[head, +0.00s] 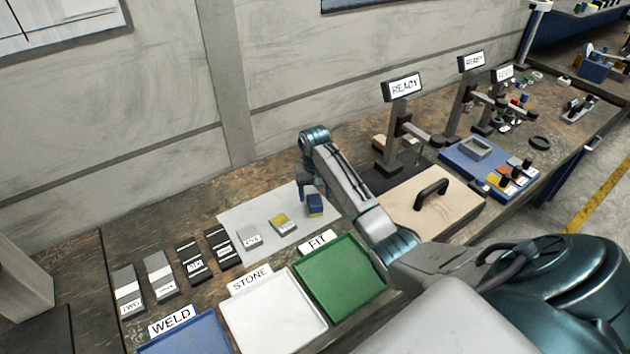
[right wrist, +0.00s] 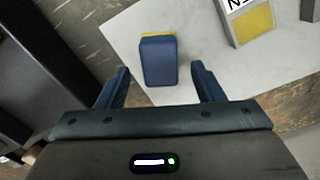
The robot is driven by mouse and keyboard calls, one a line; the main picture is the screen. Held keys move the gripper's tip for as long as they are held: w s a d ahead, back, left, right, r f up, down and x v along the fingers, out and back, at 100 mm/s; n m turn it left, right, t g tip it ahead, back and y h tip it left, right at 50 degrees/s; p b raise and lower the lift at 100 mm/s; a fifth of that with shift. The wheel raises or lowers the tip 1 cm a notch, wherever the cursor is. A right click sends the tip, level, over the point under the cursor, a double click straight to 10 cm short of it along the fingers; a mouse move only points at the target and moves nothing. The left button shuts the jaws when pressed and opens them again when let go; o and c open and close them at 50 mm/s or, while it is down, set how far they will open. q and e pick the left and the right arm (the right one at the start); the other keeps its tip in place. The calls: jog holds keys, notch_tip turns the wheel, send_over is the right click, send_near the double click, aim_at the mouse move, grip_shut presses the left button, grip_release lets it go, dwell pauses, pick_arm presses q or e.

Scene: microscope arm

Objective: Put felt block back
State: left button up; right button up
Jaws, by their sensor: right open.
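A small block (head: 316,205), dark blue with a yellow layer, rests on the pale mat (head: 240,218); I take it for the felt block. It also shows in the right wrist view (right wrist: 158,62), upper middle, blue side toward me. My right gripper (head: 309,190) hangs just behind and above the block in the head view. In the right wrist view my right gripper (right wrist: 160,74) is open, with one finger on each side of the block's line and no visible contact. My left gripper is not in view.
A yellow-and-grey labelled block (head: 283,224) and a grey one (head: 249,237) share the mat. Labelled trays, blue (head: 190,335), white (head: 272,312) and green (head: 342,278), lie in front. A wooden handled board (head: 418,208) and a microscope stand (head: 397,135) are to the right.

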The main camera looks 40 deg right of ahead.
aim_at(315, 200)
notch_tip(315, 200, up, 8)
jog(key=b, duration=0.1)
jog(key=shift+b, duration=0.35)
